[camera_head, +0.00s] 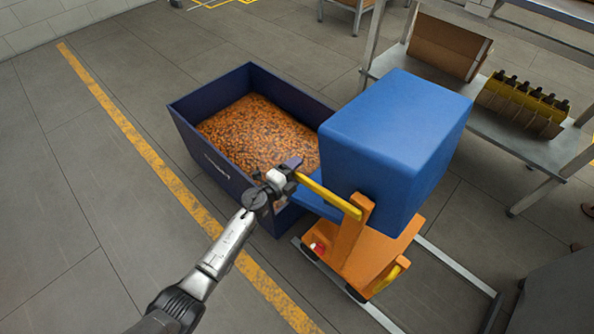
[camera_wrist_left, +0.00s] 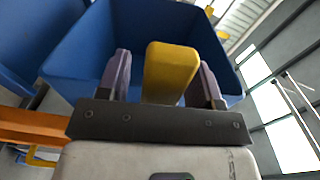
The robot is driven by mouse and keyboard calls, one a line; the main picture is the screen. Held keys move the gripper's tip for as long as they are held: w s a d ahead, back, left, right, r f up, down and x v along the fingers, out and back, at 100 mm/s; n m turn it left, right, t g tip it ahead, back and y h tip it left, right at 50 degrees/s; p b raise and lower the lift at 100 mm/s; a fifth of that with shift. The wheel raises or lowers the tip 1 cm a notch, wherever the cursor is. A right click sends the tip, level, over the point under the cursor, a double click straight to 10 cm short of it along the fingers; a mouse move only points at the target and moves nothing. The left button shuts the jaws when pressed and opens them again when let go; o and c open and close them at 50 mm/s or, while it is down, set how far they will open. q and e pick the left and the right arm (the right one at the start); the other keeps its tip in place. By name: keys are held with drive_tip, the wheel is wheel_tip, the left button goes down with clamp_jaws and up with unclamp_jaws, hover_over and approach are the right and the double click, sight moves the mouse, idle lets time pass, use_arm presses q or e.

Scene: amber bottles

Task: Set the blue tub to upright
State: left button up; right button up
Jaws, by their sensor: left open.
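The blue tub (camera_head: 395,130) is tipped over on an orange stand (camera_head: 365,255), its closed faces up and its mouth towards the dark blue bin. In the left wrist view the tub (camera_wrist_left: 110,35) shows its open, hollow side. A yellow handle (camera_head: 330,196) sticks out from the stand's side towards my left gripper (camera_head: 288,168). The left wrist view shows the handle (camera_wrist_left: 170,72) between the two purple fingers, with a gap at the left finger. The left gripper is open around the handle's end. My right gripper is not in view.
The dark blue bin (camera_head: 188,142), filled with orange-brown pieces, stands beside the tub. A metal shelf (camera_head: 500,135) behind holds a brown box (camera_head: 447,47) and a yellow rack of bottles (camera_head: 522,100). Grey rails lie under the stand. The floor at left is clear.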

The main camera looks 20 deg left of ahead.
use_arm(q)
drive_tip(key=shift+w+d, duration=0.1)
drive_tip(key=shift+w, duration=0.1)
clamp_jaws()
idle(0.6)
